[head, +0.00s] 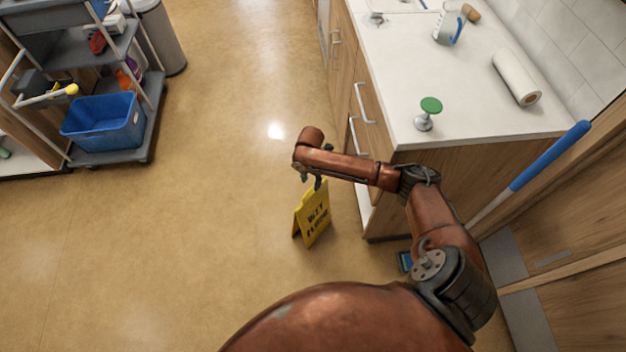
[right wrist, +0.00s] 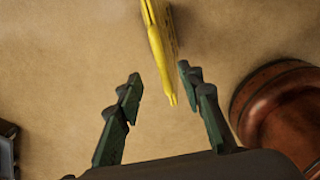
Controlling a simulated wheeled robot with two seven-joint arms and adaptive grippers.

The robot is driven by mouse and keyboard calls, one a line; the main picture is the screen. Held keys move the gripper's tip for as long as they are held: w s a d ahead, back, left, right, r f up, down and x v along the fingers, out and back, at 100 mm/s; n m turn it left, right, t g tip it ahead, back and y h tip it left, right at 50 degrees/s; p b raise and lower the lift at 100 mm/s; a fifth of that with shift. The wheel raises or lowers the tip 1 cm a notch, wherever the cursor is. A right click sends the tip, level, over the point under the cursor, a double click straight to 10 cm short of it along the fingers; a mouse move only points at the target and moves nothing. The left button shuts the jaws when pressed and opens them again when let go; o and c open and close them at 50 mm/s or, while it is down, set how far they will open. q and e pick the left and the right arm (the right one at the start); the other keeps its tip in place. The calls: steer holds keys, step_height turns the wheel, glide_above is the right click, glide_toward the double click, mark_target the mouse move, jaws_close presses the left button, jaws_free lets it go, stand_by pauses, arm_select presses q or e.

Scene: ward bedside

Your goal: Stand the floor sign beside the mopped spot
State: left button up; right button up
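The yellow floor sign (head: 313,215) stands on the floor left of the counter's near end, its dark lettering facing me. My right gripper (head: 312,181) is just above the sign's top edge in the head view. In the right wrist view the sign (right wrist: 159,45) shows nearly edge-on, with one end reaching in between the fingertips, closer to the right finger. The fingers (right wrist: 161,78) are spread apart and do not close on it. My left gripper is out of view. I cannot make out a clear mopped spot; a bright glare lies on the shiny floor.
The counter (head: 415,70) stands on the right with a green-topped item (head: 430,107) and a paper roll (head: 516,78). A blue-handled pole (head: 550,156) leans at right. A cart with a blue bin (head: 103,122) and a grey waste bin (head: 163,38) stand at upper left. The middle and left floor is clear.

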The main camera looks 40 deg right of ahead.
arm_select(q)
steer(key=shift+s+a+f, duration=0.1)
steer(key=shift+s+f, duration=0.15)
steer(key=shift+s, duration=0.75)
arm_select(e)
steer(key=shift+r, duration=0.55)
